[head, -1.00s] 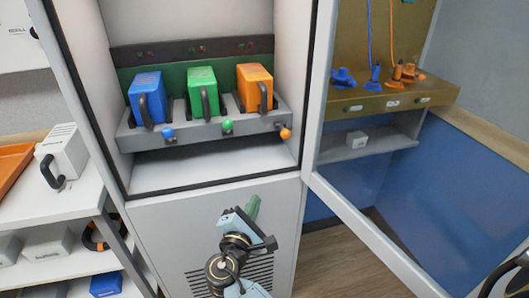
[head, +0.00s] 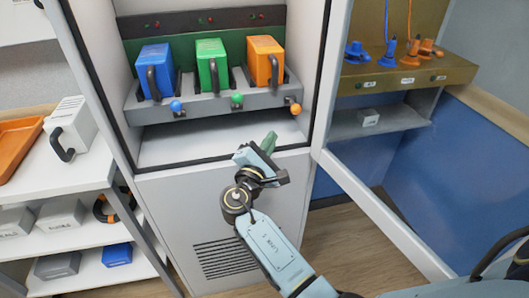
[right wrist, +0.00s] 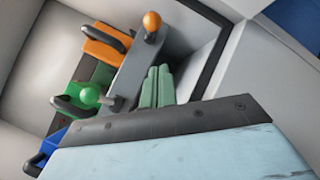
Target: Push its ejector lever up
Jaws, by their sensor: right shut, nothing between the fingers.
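Three modules stand in a row in the cabinet, each with a black handle: blue (head: 153,72), green (head: 208,66) and orange (head: 262,58). A grey rail in front of them carries three ball-ended levers: blue (head: 176,106), green (head: 237,99) and orange (head: 295,109). The orange ball sits lower than the others. My right gripper (head: 269,143) is shut and empty, in front of the cabinet below the rail. In the right wrist view its green fingertips (right wrist: 157,88) are together, apart from the orange ball (right wrist: 152,21) and the green ball (right wrist: 88,95). My left gripper is out of view.
The open glass door (head: 385,225) stands to the right of the cabinet. Behind it are a shelf with blue and orange plugs and a blue wall. A white shelf (head: 85,175) at left holds a white module (head: 70,124) and an orange tray (head: 18,146).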

